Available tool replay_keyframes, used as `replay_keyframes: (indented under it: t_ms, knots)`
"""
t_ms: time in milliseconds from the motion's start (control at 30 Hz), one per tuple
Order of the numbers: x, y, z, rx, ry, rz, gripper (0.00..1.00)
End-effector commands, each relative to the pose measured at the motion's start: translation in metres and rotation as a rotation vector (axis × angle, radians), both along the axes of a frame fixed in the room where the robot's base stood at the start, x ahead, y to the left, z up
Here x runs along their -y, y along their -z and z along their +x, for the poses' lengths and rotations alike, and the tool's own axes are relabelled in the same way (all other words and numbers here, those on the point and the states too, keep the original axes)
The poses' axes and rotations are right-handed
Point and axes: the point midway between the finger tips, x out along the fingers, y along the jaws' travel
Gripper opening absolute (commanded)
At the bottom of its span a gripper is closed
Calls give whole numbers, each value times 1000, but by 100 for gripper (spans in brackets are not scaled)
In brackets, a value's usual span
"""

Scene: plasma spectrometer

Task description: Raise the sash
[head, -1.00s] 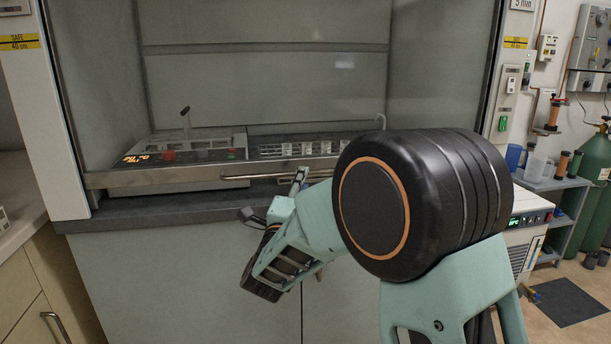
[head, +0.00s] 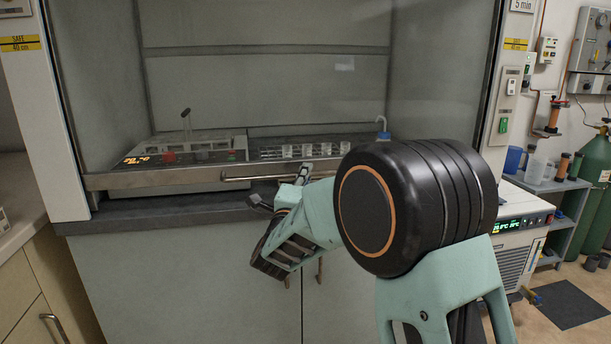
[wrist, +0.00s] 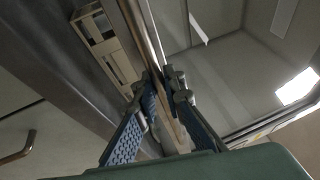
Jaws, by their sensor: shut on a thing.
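The sash (head: 260,90) is the large clear pane across the front of the fume hood. Its metal bottom rail (head: 130,180) sits a little above the dark worktop sill. A horizontal bar handle (head: 245,178) runs along the rail. My gripper (head: 303,174) is at this handle, partly hidden by my own arm in the head view. In the wrist view, my gripper (wrist: 166,80) has both fingers closed around the handle bar (wrist: 153,42), which passes between the fingertips.
Behind the sash are a hotplate-like unit (head: 190,148) and a rack of small vials (head: 300,151). Cupboard doors (head: 170,275) lie below the sill. A shelf cart (head: 555,185), a chiller (head: 517,245) and a green gas cylinder (head: 595,185) stand to the right.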

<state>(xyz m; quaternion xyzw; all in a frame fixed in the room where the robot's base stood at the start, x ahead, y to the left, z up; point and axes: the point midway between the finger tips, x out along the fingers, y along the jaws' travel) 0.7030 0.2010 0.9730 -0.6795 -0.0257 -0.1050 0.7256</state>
Motion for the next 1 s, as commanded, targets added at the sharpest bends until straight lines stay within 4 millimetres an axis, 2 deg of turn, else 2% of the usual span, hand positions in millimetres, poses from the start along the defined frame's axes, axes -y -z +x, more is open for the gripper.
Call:
replay_keyframes:
  t_ms: [367,567,767,1000]
  knots:
    - [0,-2,0,1,0,1,0]
    - [0,-25,0,6,-1,2,0]
    - [0,-81,-1,12,0,4,0]
    - [0,-169,-1,14,0,4,0]
